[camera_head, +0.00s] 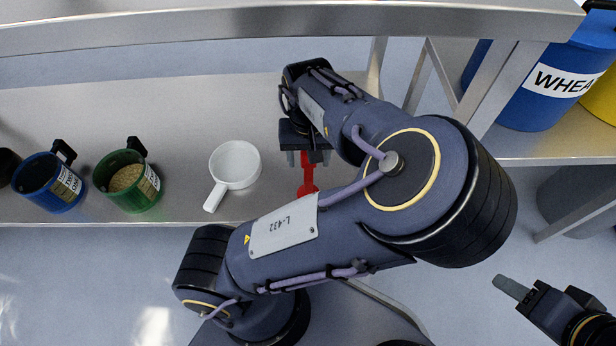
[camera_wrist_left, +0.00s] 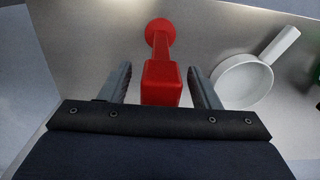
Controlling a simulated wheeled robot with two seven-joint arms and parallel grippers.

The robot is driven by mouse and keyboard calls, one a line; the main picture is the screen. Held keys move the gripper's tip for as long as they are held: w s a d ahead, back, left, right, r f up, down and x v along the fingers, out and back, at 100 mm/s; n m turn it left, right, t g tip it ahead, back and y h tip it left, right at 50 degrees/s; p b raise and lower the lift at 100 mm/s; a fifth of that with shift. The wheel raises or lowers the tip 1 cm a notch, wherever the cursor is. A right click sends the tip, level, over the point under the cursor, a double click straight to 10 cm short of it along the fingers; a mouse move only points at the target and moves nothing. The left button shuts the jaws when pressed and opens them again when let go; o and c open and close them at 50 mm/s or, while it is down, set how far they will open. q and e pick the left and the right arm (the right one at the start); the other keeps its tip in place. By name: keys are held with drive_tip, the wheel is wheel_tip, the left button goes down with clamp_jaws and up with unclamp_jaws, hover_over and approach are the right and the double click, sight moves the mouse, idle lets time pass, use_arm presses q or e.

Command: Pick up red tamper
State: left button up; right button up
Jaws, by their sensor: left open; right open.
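The red tamper (camera_head: 307,186) lies on the metal shelf, partly hidden under my left gripper in the head view. In the left wrist view, the tamper (camera_wrist_left: 161,82) shows a block-like near end and a round far end. My left gripper (camera_head: 305,158) is open, pointing down over the tamper. In the left wrist view, the fingers of my left gripper (camera_wrist_left: 159,70) stand on either side of the block end, with a gap visible on both sides. My right gripper (camera_head: 516,290) is open and empty at the lower right, away from the shelf.
A white handled pan (camera_head: 235,165) sits left of the tamper; it also shows in the left wrist view (camera_wrist_left: 245,80). Green (camera_head: 128,181) and blue (camera_head: 48,182) cups stand further left. An upper metal shelf (camera_head: 250,25) overhangs. A blue wheat drum (camera_head: 552,85) is at right.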

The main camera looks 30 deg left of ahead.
sight(308, 176)
use_arm(q)
wheel_tip(308, 176, down, 3)
drive_tip(key=shift+r+b, duration=0.2)
drive_tip(key=shift+b, duration=0.1)
clamp_jaws()
